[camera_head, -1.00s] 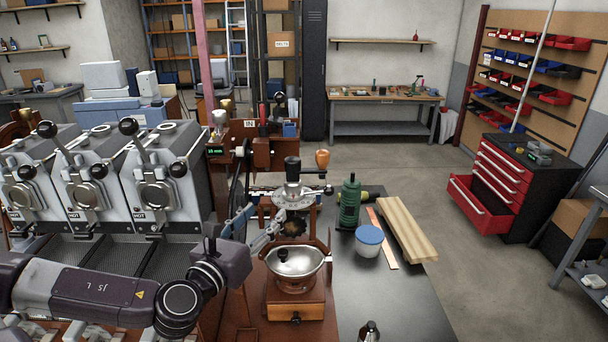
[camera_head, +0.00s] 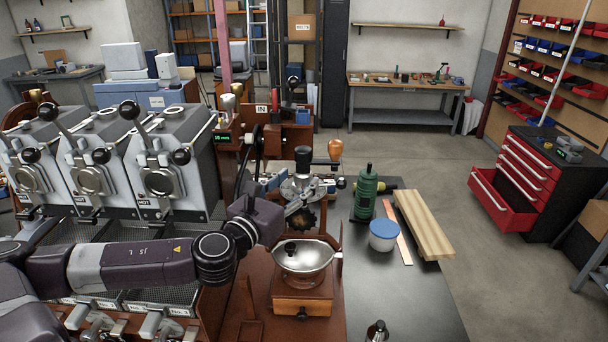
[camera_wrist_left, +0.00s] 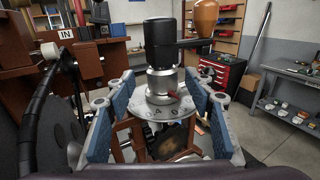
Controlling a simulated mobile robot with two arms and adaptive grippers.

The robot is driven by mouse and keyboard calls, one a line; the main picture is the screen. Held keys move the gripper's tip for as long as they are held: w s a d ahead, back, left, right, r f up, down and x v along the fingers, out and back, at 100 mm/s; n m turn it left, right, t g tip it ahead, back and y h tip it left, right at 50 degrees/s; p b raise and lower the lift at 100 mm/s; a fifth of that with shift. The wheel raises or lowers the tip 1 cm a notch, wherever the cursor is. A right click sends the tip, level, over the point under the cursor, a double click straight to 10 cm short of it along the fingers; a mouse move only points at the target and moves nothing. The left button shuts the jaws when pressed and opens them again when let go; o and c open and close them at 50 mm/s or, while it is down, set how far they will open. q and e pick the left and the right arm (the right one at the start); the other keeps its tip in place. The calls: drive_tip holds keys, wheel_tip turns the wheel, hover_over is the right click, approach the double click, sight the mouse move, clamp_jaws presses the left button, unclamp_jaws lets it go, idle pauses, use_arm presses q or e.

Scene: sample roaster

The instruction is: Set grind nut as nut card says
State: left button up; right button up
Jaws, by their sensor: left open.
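A hand grinder stands on the brown counter, with a wooden drawer box (camera_head: 303,295) and a shiny bowl (camera_head: 306,257) in front. Behind the bowl is a metal disc (camera_wrist_left: 160,106) with marks on it, too small to read. A grey metal collar (camera_wrist_left: 162,82) and a black cap (camera_wrist_left: 160,44) rise above the disc. A crank with an orange wooden knob (camera_head: 335,149) reaches out to the right. My left gripper (camera_wrist_left: 163,88) is open, its blue pads on either side of the collar with visible gaps. I cannot make out a nut card. My right gripper is out of view.
The roaster machines (camera_head: 160,175) stand at left. A large black wheel (camera_wrist_left: 55,120) is close by my left gripper.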

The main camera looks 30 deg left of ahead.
sight(299, 180)
use_arm(q)
drive_tip(key=shift+w+d+r, duration=0.1)
drive_tip(key=shift+w+r, duration=0.15)
drive_tip(key=shift+w, duration=0.2)
drive_tip(key=shift+w+p, duration=0.35)
drive_tip(key=shift+p, duration=0.05)
drive_tip(key=shift+w, duration=0.55)
drive_tip(key=shift+w+f+p, duration=0.2)
drive_tip(key=shift+w+p, duration=0.1)
drive_tip(key=shift+w, duration=0.05)
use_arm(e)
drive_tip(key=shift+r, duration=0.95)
use_arm(q)
drive_tip(key=shift+c, duration=0.2)
drive_tip(key=c, duration=1.2)
drive_tip(key=shift+o, duration=0.2)
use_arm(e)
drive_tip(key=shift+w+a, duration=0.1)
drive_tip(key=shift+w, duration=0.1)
